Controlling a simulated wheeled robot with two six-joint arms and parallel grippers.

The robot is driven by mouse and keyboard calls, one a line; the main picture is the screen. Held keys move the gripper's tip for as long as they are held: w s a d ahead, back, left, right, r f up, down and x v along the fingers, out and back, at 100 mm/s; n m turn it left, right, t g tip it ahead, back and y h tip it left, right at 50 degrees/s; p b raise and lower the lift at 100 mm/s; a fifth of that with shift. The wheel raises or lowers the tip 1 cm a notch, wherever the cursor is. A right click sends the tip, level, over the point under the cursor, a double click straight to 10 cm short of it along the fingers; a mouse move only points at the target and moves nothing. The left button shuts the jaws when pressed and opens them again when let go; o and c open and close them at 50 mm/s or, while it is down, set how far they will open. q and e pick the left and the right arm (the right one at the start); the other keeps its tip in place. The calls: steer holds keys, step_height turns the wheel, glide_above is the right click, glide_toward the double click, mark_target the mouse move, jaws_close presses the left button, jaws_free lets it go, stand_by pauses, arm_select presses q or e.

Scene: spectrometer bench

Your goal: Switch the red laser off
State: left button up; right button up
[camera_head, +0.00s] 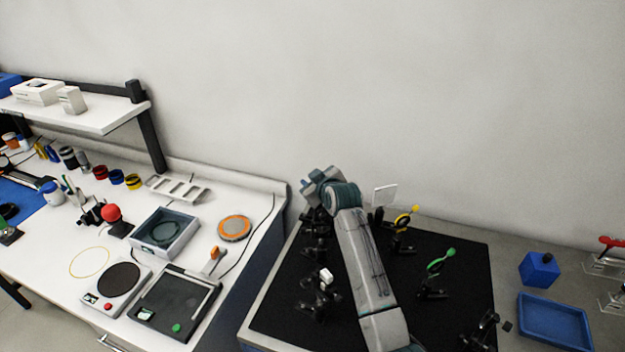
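One of my arms comes in from the bottom, right of centre, and reaches over the black optics board (455,262); I take it as my right. Its gripper (312,208) is at the board's back left corner, above small black mounts. Its fingers are too small and dark to tell open from shut. My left gripper is not in view. I cannot pick out the red laser for sure. Black mounts stand along the board's left side, one with a white cube (326,277). My arm hides the middle of the board.
A yellow-topped mount (405,222), a green-topped mount (440,262) and a white plate (384,195) stand on the board. To the right are a blue box (540,268) and a blue tray (553,322). The left bench holds a red ball (112,213), scales and trays.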

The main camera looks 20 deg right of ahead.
steer(key=shift+r, duration=0.25)
steer(key=r, duration=0.1)
steer(key=r+p, duration=0.1)
steer(key=r, duration=0.1)
steer(key=shift+s+a, duration=0.1)
steer(key=shift+s, duration=0.2)
steer(key=s+a, duration=0.1)
steer(key=s, duration=0.6)
steer(key=s+a+r, duration=0.1)
steer(key=s+a, duration=0.1)
steer(key=s, duration=0.6)
steer(key=shift+a+r, duration=0.3)
steer(key=shift+f, duration=0.15)
